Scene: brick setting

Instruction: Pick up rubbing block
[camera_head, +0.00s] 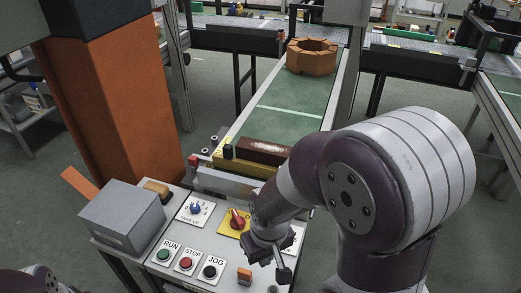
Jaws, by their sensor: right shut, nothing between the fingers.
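A dark brown oblong block (264,151), which may be the rubbing block, lies at the near end of the green conveyor belt. A small orange block (244,275) sits at the front of the control panel, and I cannot tell for certain which block the task means. My right gripper (281,268) points down over the right part of the panel, shut and empty. It is nearer to me than the brown block and apart from it, to the right of the small orange block. My left gripper is not in view.
The control panel (212,244) carries buttons, a blue knob (196,208) and a red switch (238,219). A grey box (121,217) stands on its left, beside an orange column (112,105). An orange-brown ring of bricks (312,56) sits farther along the belt (291,108).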

